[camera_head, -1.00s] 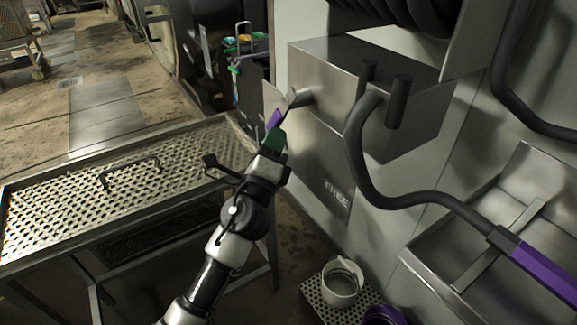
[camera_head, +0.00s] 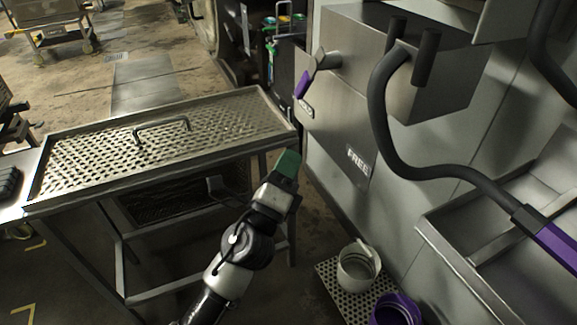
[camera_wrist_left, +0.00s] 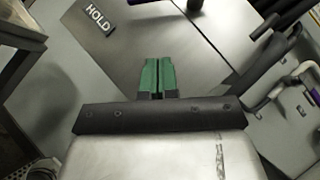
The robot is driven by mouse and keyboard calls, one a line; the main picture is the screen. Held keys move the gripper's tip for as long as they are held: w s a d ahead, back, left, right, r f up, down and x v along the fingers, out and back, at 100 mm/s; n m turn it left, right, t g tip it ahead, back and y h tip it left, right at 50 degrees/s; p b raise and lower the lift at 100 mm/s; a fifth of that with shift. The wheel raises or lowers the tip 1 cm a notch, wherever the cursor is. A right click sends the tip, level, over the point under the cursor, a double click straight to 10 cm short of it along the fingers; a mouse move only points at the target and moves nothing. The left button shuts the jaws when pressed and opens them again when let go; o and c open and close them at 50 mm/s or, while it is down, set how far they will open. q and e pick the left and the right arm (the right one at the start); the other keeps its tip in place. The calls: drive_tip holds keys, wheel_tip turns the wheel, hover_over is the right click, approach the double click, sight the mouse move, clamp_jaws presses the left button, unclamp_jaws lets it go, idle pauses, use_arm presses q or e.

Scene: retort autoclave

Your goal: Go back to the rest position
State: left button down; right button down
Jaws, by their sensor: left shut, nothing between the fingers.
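My left gripper (camera_head: 289,163) has green fingertips and is shut with nothing in it. In the head view it hangs in the open between the perforated steel table and the grey wall cabinet, below a purple-tipped lever (camera_head: 308,80) and touching nothing that I can see. In the left wrist view the green fingers (camera_wrist_left: 158,75) lie side by side, in front of the cabinet face with a HOLD label (camera_wrist_left: 98,19). My right gripper is not in view.
The perforated table (camera_head: 90,160) with a handle stands at left. A FREE label (camera_head: 358,158) is on the cabinet. A black hose (camera_head: 380,120) with a purple end hangs at right. A white pot (camera_head: 357,268) and purple container (camera_head: 395,310) are low down.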

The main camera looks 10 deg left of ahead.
use_arm(q)
drive_tip(key=shift+s+a+f, duration=0.1)
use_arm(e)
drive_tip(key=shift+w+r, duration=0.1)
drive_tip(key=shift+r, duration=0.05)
